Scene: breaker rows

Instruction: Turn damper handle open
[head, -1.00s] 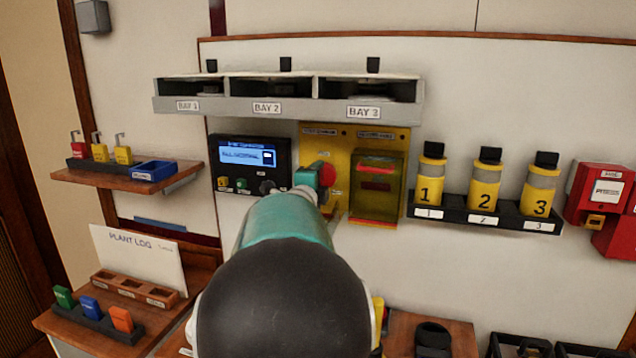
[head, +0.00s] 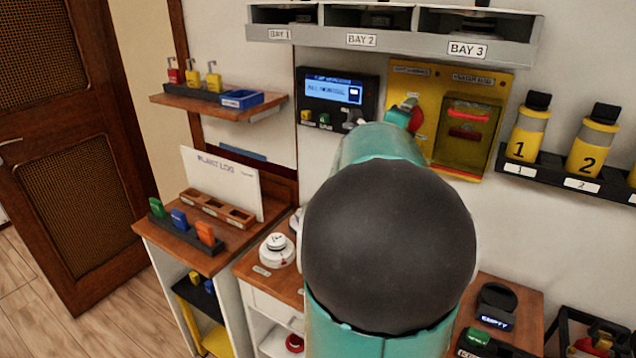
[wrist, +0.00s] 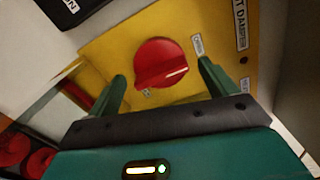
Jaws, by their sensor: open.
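The damper handle (wrist: 160,64) is a round red knob with a raised grip bar, on a yellow panel (wrist: 110,42) in the wrist view. Part of a label reading "DAMPER" shows to its right. My gripper (wrist: 160,78) is open, with one green finger on each side of the knob in the picture. Whether the fingers touch it cannot be told. In the head view, the red knob (head: 416,118) shows only partly beside my arm's end, on the yellow panel (head: 412,72). My arm hides the rest.
A clear-covered yellow box (head: 470,130) sits right of the knob. A control panel with a lit display (head: 336,91) is at its left. The bay shelf (head: 400,44) juts out above. Numbered canisters (head: 530,130) stand at the right, and wooden counters (head: 270,265) lie below.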

